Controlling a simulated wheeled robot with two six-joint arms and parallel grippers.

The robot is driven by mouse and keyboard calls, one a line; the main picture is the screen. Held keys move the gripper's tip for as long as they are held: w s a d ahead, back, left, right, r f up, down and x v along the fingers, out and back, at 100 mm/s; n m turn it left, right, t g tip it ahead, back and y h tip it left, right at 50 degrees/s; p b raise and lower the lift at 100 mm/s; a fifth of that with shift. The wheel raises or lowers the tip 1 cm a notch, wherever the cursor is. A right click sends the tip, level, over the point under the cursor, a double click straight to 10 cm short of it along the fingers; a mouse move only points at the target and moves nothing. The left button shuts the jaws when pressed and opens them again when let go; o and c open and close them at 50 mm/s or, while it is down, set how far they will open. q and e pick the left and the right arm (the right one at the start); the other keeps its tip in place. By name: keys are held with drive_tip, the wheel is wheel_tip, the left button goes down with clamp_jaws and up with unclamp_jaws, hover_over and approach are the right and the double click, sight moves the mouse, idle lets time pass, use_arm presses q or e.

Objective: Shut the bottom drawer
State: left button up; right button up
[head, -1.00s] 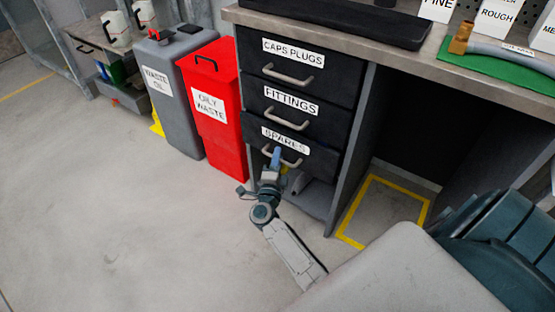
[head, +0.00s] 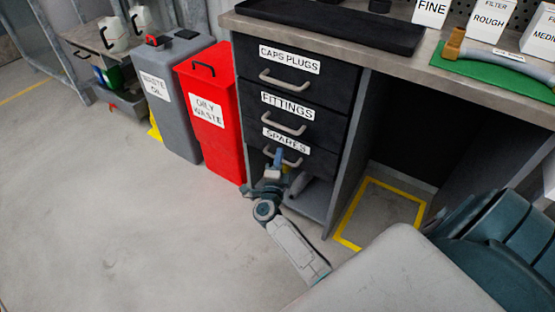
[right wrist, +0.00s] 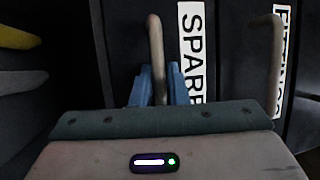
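The bottom drawer, labelled SPARES (head: 318,160), is the lowest of the black drawers under the bench. Its front looks nearly in line with the drawer above; I cannot tell whether it is fully flush. My right gripper (head: 277,160) is at its grey bar handle (head: 293,162). In the right wrist view the blue fingers of the gripper (right wrist: 158,88) lie on both sides of the handle (right wrist: 156,45), close against it. The SPARES label (right wrist: 191,50) shows beside them. My left gripper is not in view.
The FITTINGS drawer (head: 335,128) and CAPS PLUGS drawer (head: 335,88) above look shut. A red oily waste bin (head: 222,145) stands just left of the drawers, with a grey waste oil bin (head: 178,120) beyond. An open shelf (head: 312,202) lies below. Floor at left is clear.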

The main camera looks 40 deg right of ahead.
drive_tip(key=shift+o, duration=1.4)
drive_tip(key=shift+d, duration=0.1)
drive_tip(key=p+v, duration=0.1)
drive_tip(key=v, duration=1)
drive_tip(key=shift+d+r, duration=0.1)
drive_tip(key=shift+r, duration=0.05)
